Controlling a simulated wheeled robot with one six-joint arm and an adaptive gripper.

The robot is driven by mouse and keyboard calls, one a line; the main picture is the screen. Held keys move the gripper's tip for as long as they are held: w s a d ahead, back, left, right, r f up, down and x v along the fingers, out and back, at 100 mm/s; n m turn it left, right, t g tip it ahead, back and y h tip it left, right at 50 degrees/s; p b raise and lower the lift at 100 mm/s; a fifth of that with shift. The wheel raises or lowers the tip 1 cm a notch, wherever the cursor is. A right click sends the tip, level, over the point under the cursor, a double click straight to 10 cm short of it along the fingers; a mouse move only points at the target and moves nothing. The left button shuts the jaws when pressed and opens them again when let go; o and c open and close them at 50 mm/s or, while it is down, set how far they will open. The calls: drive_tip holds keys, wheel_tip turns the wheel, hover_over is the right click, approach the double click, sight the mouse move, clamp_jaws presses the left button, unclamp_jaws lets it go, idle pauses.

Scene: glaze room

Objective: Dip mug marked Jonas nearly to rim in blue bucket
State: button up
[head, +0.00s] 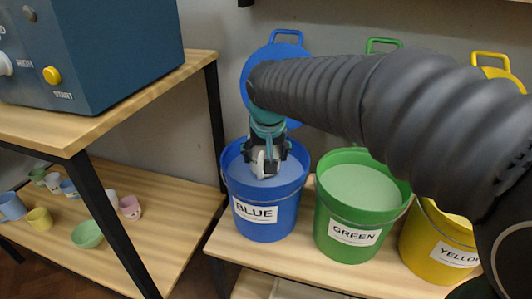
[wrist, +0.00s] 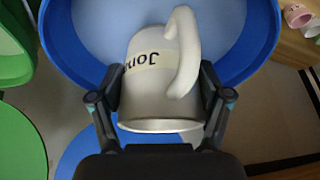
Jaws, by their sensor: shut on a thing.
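A pale mug (wrist: 150,95) with a label reading "Jon…" and a white handle (wrist: 183,50) sits between the two fingers of my gripper (wrist: 160,105) in the wrist view. My gripper (head: 266,158) is shut on it, pointing down into the mouth of the blue bucket (head: 262,212), which is labelled BLUE. In the head view the mug (head: 258,163) is mostly hidden by the fingers. Pale blue glaze (wrist: 105,25) fills the bucket up near its rim. I cannot tell whether the mug touches the glaze.
A green bucket (head: 345,225) and a yellow bucket (head: 432,245) stand to the right on the same shelf. Coloured lids, including a blue one (head: 250,85), hang behind. Several small cups and a green bowl (head: 87,234) are on the left lower shelf, below a blue machine (head: 100,50).

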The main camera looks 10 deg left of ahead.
wheel_tip(320, 180, down, 8)
drive_tip(key=b, duration=0.5)
drive_tip(key=shift+r, duration=0.25)
drive_tip(key=shift+f, duration=0.3)
idle(0.4)
idle(1.3)
wheel_tip(320, 180, up, 11)
drive_tip(key=p, duration=0.7)
drive_tip(key=shift+f, duration=0.2)
idle(2.4)
drive_tip(key=shift+r+p, duration=1.85)
drive_tip(key=shift+r, duration=0.95)
